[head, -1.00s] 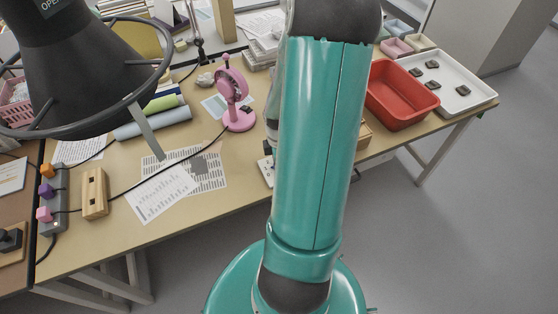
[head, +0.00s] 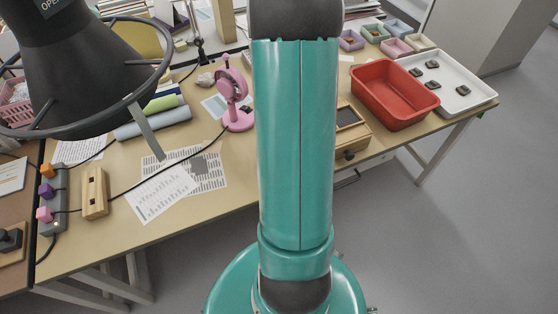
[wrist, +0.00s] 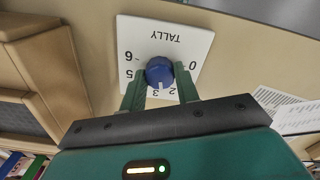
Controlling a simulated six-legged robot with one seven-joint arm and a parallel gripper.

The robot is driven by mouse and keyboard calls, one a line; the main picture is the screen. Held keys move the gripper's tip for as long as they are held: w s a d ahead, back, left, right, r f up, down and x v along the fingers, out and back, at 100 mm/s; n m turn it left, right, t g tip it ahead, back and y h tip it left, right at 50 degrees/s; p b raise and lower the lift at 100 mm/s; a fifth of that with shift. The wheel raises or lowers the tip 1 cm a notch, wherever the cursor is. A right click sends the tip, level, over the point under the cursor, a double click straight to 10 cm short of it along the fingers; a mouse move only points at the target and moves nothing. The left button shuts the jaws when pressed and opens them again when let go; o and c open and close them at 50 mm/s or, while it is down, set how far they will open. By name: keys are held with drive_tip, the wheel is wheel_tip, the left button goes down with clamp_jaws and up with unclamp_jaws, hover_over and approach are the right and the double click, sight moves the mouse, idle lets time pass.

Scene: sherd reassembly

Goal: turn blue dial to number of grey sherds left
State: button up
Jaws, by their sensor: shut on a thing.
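In the wrist view, a blue dial (wrist: 159,71) sits on a white plate (wrist: 190,40) marked TALLY, seen upside down. The digits 0, 2, 3, 5 and 6 show around it; others are hidden by my fingers. A pale mark on the dial's near side lies by 2 and 3; I cannot tell which exactly. My gripper (wrist: 160,88) is shut on the dial, one green finger on each side. In the head view my arm hides the gripper and dial. Several dark grey sherds (head: 432,64) lie apart in the white tray (head: 480,97) at the right.
A red tub (head: 395,95) stands beside the tray. A wooden box (head: 350,130) is right of my arm and at the left in the wrist view (wrist: 60,60).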

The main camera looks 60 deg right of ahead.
drive_tip(key=m, duration=0.4)
drive_tip(key=shift+m, duration=2.9)
drive_tip(key=o, duration=1)
drive_tip(key=shift+r, duration=0.1)
wheel_tip(320, 180, up, 14)
drive_tip(key=shift+f, duration=0.15)
